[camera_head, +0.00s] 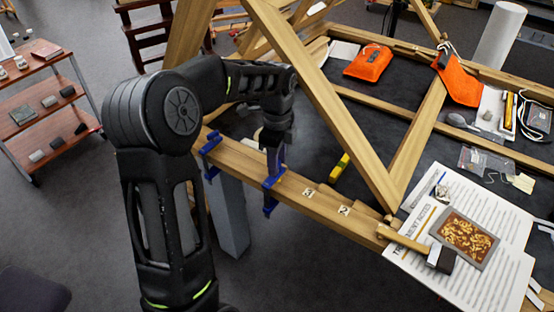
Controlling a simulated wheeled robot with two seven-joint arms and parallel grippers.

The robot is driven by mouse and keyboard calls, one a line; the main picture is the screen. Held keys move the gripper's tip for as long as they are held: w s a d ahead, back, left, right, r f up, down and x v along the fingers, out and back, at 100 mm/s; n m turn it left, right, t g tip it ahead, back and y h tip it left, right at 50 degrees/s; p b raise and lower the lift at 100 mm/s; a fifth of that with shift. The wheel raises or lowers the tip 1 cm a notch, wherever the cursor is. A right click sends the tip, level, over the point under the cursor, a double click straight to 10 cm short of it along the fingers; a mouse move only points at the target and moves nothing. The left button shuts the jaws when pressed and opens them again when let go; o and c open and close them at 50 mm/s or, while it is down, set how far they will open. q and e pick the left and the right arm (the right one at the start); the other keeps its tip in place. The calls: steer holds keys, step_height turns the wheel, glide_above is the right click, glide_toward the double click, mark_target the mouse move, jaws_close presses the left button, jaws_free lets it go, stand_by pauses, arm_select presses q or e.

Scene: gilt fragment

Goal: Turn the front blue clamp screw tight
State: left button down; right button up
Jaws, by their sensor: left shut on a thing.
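Two blue clamps grip the wooden beam on the near left side of the wooden frame. One blue clamp (210,142) sits farther left. The front blue clamp (271,208) sits to its right, with its lower end showing below the beam (240,160). My left arm reaches over from the left and my left gripper (273,158) points down at the top of the front clamp. It is shut on the clamp's screw, which is mostly hidden by the gripper. My right gripper is not in view.
Slanted wooden struts (335,100) rise just right of my left gripper. A yellow object (340,167) lies on the dark surface inside the frame. A shelf cart (45,105) stands left.

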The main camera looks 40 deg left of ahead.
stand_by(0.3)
arm_select(q)
steer(key=c, duration=0.9)
jaws_free()
steer(key=shift+r, duration=0.1)
step_height(320, 180, up, 8)
steer(key=shift+f+b, duration=0.15)
steer(key=shift+b, duration=0.35)
